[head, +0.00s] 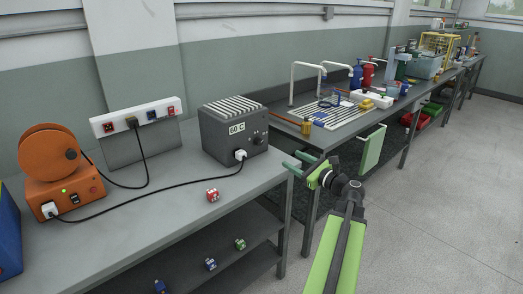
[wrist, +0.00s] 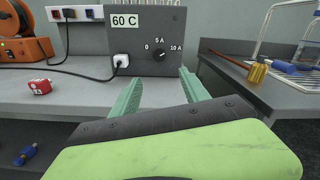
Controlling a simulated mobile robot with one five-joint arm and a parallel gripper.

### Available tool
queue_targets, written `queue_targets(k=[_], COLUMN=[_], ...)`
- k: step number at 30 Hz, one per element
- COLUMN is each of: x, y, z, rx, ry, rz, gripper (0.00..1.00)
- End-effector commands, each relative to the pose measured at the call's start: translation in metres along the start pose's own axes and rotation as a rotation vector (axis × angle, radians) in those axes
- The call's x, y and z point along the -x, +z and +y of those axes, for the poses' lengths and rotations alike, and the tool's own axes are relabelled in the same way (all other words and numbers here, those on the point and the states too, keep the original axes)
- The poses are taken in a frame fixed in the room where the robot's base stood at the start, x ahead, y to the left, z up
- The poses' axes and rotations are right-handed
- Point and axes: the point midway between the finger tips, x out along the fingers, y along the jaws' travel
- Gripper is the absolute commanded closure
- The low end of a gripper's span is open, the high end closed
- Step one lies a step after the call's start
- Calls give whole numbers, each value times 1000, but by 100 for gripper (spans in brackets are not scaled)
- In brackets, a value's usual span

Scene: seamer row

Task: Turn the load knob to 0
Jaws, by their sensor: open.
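The load knob (wrist: 157,53) is a small dark knob on the front of a grey box (wrist: 178,27) labelled 60 C. Marks 0, 5 A and 10 A stand around it; its pointer is too small to read surely. In the head view the box (head: 222,140) stands at the bench's right end, with the knob (head: 257,141) on its right-hand face. My gripper (wrist: 158,80) is open and empty, its green fingers pointing towards the box, below and short of the knob. In the head view my gripper (head: 298,168) is right of the box.
A white plug (wrist: 122,60) with a black cable sits in the box left of the knob. A red die-like block (wrist: 40,87) lies on the bench. An orange reel unit (head: 60,165) and a socket strip (head: 135,116) are further left. A second bench (head: 340,130) stands right.

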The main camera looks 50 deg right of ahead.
Motion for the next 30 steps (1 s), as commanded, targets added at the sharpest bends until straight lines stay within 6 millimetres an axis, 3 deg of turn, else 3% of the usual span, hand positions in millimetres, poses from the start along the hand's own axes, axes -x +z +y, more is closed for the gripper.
queue_targets(k=[5, 21, 25, 30], x=[-20, -150, -168, -175], y=[1, 1, 1, 1], z=[0, 1, 1, 1], rx=[1, 1, 1, 1], ry=[5, 6, 5, 3], rz=[-1, 0, 0, 0], gripper=[47, 47, 47, 47])
